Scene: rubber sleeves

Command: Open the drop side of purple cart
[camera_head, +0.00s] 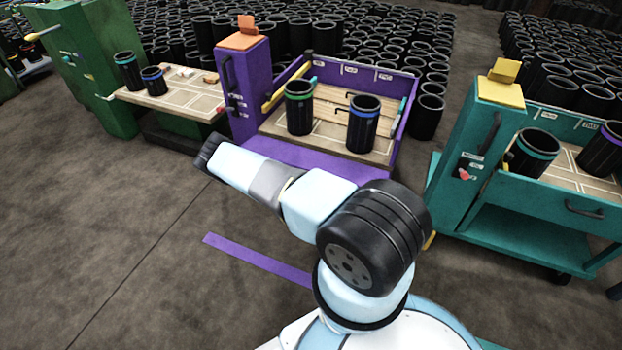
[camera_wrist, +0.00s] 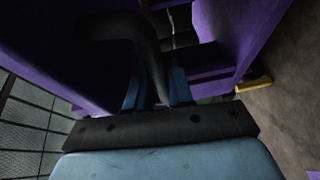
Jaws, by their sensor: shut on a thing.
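The purple cart (camera_head: 246,88) stands beyond my arm in the head view, with a wooden bed (camera_head: 285,130). Its purple front side (camera_head: 320,157) is partly behind my arm; I cannot tell its exact angle. A green-banded black sleeve (camera_head: 299,106) and a blue-banded black sleeve (camera_head: 362,125) stand upright on the bed. In the wrist view, my gripper (camera_wrist: 155,92) has its blue fingers closed around a dark curved handle (camera_wrist: 150,52) beside a purple panel (camera_wrist: 50,50). My fingertips are hidden in the head view.
A teal cart (camera_head: 462,135) stands at the right, with sleeves and a black handle on its front. A green cart (camera_head: 92,65) stands at the left. Stacked black sleeves fill the back. A purple strip (camera_head: 258,260) marks the open floor in front.

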